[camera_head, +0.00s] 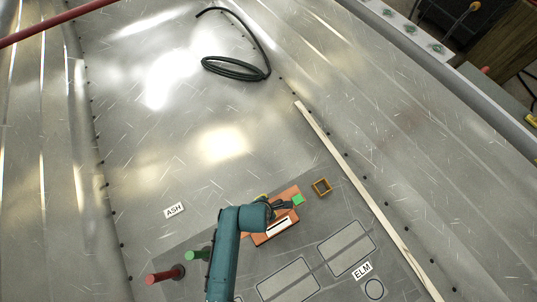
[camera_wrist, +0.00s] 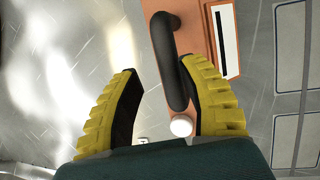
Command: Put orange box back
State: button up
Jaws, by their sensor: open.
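The orange box (camera_head: 262,239) lies on the grey mat in the head view, with a white-and-black label on its face. My arm covers part of it. In the wrist view the orange box (camera_wrist: 200,35) is at the upper middle, and its black curved handle (camera_wrist: 163,50) rises towards me. My gripper (camera_wrist: 160,70) is open, its yellow fingers on either side of the handle's lower part. The handle is close to the right finger; I cannot tell whether they touch. In the head view my gripper (camera_head: 283,205) is over the box, its fingers hard to make out.
A small open ochre frame (camera_head: 322,187) and a green block (camera_head: 298,200) are beside the box. Outlined rectangles (camera_head: 346,248) mark the mat near the ELM sign (camera_head: 362,271). Red (camera_head: 165,274) and green (camera_head: 197,255) cylinders are left of my arm. A pale strip (camera_head: 360,185) runs along the right.

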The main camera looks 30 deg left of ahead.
jog(key=p+v, duration=0.5)
jog(key=v, duration=0.5)
jog(key=shift+w, duration=0.1)
jog(key=w+r+m+t+y, duration=0.1)
jog(key=w+r+m+t, duration=0.2)
jog(key=w+r+m, duration=0.5)
jog(key=w+d+r+m+t, duration=0.2)
jog(key=w+r+m, duration=0.15)
jog(key=r, duration=0.55)
jog(key=w+d+r+m+t, duration=0.2)
jog(key=w+r+m+t, duration=0.15)
jog(key=r, duration=0.65)
jog(key=w+d+r+m+t, duration=0.2)
jog(key=w+r+m, duration=0.15)
jog(key=r, duration=0.55)
jog(key=s+d+r+m+t+h, duration=0.1)
jog(key=s+d+r+m+t, duration=0.25)
jog(key=r, duration=0.55)
jog(key=s+d+r+m+t, duration=0.2)
jog(key=d+r+m, duration=0.25)
jog(key=r, duration=0.45)
jog(key=s+d+r+m+t+h, duration=0.1)
jog(key=s+d+r+m+t, duration=0.25)
jog(key=r, duration=0.55)
notch_tip(320, 180, up, 52)
jog(key=w+m+g+p, duration=0.1)
jog(key=p, duration=5)
jog(key=shift+p, duration=0.4)
